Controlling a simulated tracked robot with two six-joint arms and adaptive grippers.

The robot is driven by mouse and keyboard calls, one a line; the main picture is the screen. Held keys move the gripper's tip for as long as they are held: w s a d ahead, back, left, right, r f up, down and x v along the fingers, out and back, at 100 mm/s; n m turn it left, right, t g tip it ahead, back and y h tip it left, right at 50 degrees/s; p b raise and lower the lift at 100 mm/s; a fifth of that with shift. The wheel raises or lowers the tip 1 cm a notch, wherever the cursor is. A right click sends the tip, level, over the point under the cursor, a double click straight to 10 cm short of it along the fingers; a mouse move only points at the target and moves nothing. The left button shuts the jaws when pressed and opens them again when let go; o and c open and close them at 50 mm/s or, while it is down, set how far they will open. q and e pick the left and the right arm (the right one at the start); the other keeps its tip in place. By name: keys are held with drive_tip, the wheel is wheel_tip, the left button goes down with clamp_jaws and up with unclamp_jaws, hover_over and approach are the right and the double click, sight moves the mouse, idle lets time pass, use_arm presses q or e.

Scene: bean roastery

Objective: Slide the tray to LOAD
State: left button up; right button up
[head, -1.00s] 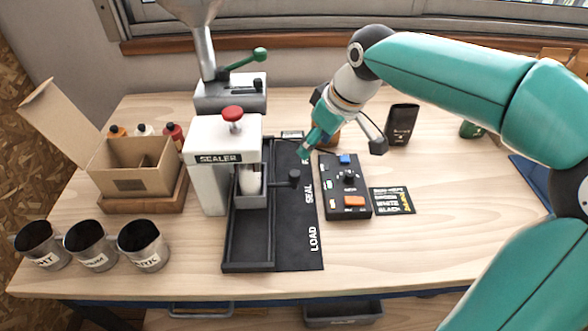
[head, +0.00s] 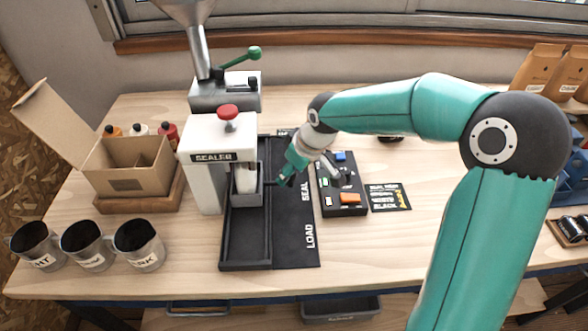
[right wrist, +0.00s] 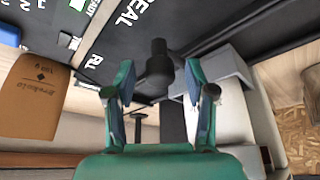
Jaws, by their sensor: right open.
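The small grey tray (head: 245,201) sits in the black track (head: 246,242) beside the white sealer, level with the SEAL label. A pale pouch (head: 246,180) stands upright in it. My right gripper (head: 284,180) is at the tray's right side and hides its handle in the head view. In the right wrist view my right gripper (right wrist: 160,92) is open, and the dark handle knob (right wrist: 158,68) shows between and just beyond its fingertips. I cannot tell whether they touch. The LOAD label (head: 310,236) is at the track's near end. My left gripper is not in view.
The sealer (head: 205,170) with its red knob stands left of the tray. A control box (head: 342,190) and a dark card (head: 390,197) lie right of the track. Several metal cups (head: 138,244) stand at the front left. The track's near part is empty.

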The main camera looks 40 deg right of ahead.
clamp_jaws()
drive_tip(key=shift+s+a, duration=0.1)
drive_tip(key=shift+s+a, duration=0.1)
drive_tip(key=shift+s, duration=0.15)
drive_tip(key=s+a+b, duration=0.1)
drive_tip(key=s+a, duration=0.1)
drive_tip(key=s, duration=0.1)
drive_tip(key=s+a+b, duration=0.2)
drive_tip(key=s, duration=0.1)
drive_tip(key=s+a+b, duration=0.1)
drive_tip(key=s+a, duration=0.1)
drive_tip(key=s, duration=0.2)
drive_tip(key=shift+s+a+b, duration=0.1)
drive_tip(key=shift+a+b, duration=0.05)
drive_tip(key=shift+b, duration=0.2)
drive_tip(key=shift+s+a, duration=0.15)
drive_tip(key=shift+s, duration=0.1)
